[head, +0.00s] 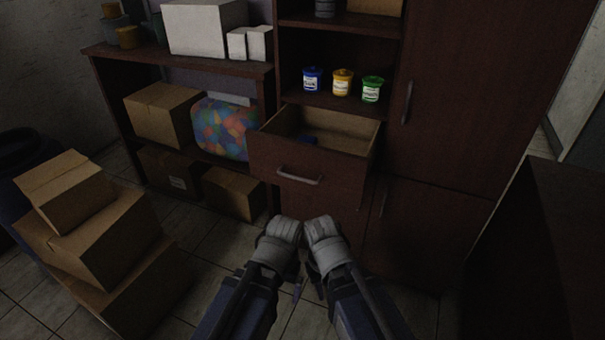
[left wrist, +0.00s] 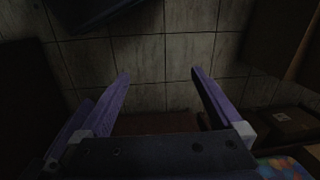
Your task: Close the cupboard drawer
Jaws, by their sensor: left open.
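The cupboard drawer (head: 305,176) is pulled out from the dark wooden cupboard (head: 440,205). Its front has a metal handle (head: 299,176), and a small dark blue item (head: 308,141) lies inside. My two arms come up from the bottom of the head view, below and in front of the drawer, apart from it. My left gripper (left wrist: 161,73) shows in the left wrist view with two purple fingers spread apart and nothing between them, above the tiled floor. In the head view it is mostly hidden by my arm. My right gripper cannot be made out.
Blue, yellow and green tubs (head: 342,82) stand on the shelf above the drawer. Stacked cartons (head: 95,235) stand at left. A dark surface (head: 540,260) fills the right. Tiled floor (head: 215,250) is clear between.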

